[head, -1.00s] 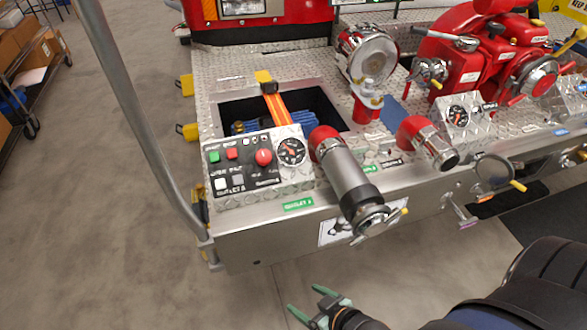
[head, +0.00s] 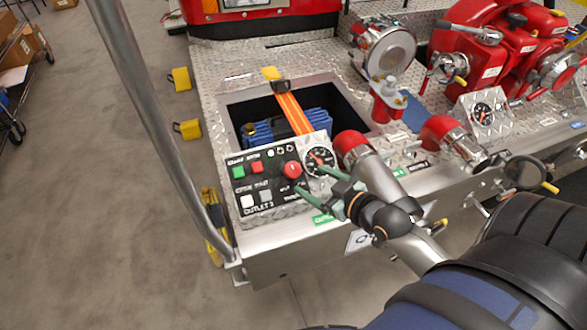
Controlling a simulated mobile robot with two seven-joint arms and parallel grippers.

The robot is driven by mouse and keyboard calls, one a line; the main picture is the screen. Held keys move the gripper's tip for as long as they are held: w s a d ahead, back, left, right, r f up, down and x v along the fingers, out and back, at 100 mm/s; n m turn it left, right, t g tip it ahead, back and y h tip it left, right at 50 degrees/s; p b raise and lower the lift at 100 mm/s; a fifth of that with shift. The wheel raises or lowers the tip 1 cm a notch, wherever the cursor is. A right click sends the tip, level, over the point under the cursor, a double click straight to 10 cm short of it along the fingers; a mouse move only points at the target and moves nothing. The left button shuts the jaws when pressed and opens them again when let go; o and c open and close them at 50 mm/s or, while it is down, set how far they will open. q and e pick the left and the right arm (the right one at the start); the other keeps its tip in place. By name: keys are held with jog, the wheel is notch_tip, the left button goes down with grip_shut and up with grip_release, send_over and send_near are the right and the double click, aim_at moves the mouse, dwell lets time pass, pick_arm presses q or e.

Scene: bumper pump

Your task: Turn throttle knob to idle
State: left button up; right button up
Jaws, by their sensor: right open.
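The throttle knob (head: 291,170) is a round red knob on the black control panel (head: 262,196) at the bumper's left part. My right gripper (head: 308,190) is open, with its green fingers pointing left toward the panel. The fingertips are close to the knob, below and to its right; I cannot tell whether they touch it. Nothing is between the fingers. The gripper and arm hide part of the bumper front and the grey hose outlet. My left gripper is not in view.
A pressure gauge (head: 319,161) sits right of the knob. A green button (head: 238,172) and a red button (head: 256,167) are on the panel's left. A grey handrail (head: 150,110) rises at left.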

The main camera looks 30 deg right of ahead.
aim_at(295, 171)
jog(key=x, duration=0.8)
jog(key=shift+w+f, duration=0.15)
jog(key=shift+w, duration=0.2)
grip_shut()
jog(key=shift+n, duration=0.4)
